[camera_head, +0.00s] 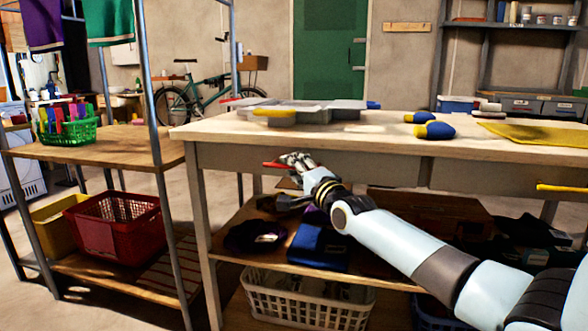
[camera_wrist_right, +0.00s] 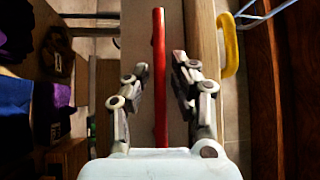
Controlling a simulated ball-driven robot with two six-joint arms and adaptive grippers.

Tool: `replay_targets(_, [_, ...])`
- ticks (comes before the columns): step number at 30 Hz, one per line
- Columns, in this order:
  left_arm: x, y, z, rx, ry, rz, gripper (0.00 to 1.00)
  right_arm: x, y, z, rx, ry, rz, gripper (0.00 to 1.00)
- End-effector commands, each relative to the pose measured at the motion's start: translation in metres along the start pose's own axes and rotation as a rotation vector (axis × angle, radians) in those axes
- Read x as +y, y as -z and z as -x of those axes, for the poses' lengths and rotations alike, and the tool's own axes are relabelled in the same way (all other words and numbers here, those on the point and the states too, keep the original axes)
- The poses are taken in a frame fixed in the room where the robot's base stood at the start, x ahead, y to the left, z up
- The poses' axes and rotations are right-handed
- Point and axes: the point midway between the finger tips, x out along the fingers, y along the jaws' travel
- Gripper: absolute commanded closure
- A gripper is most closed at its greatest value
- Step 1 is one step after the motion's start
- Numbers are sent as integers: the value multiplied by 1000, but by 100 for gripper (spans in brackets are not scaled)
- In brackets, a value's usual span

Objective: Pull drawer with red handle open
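The red handle (camera_head: 276,165) is on the grey drawer front (camera_head: 232,160) under the left part of the workbench top. The drawer front looks flush with the bench frame. In the wrist view the red handle (camera_wrist_right: 159,60) runs lengthwise between the fingers of my right gripper (camera_wrist_right: 158,78). The fingers are open, one on each side of the bar, with a small gap visible on both sides. In the head view my right gripper (camera_head: 294,161) is at the handle's right end and hides part of it. My left gripper is not in view.
A yellow handle (camera_head: 562,188) is on the bench front at right. A shelf (camera_head: 290,250) with dark cloths lies below. A metal rack (camera_head: 158,150) stands left.

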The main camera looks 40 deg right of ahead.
Motion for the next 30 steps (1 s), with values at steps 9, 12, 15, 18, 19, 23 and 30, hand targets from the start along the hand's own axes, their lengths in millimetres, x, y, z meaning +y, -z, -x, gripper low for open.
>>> replay_targets(9, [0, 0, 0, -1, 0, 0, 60, 1, 0, 0, 0, -2, 0, 100])
replay_targets(12, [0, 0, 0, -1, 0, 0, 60, 2, 0, 1, 0, -3, 1, 100])
replay_targets(15, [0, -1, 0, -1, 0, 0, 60, 2, 0, 1, 0, -4, 1, 100])
replay_targets(18, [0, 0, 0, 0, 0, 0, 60, 2, 0, 1, 0, -5, 1, 100])
replay_targets(19, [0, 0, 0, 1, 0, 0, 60, 2, 0, 1, 0, -5, 1, 100])
replay_targets(23, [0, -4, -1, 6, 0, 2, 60, 1, -3, 4, -1, -6, 0, 100])
replay_targets(30, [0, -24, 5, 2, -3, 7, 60, -5, -18, 19, -1, -8, -1, 100])
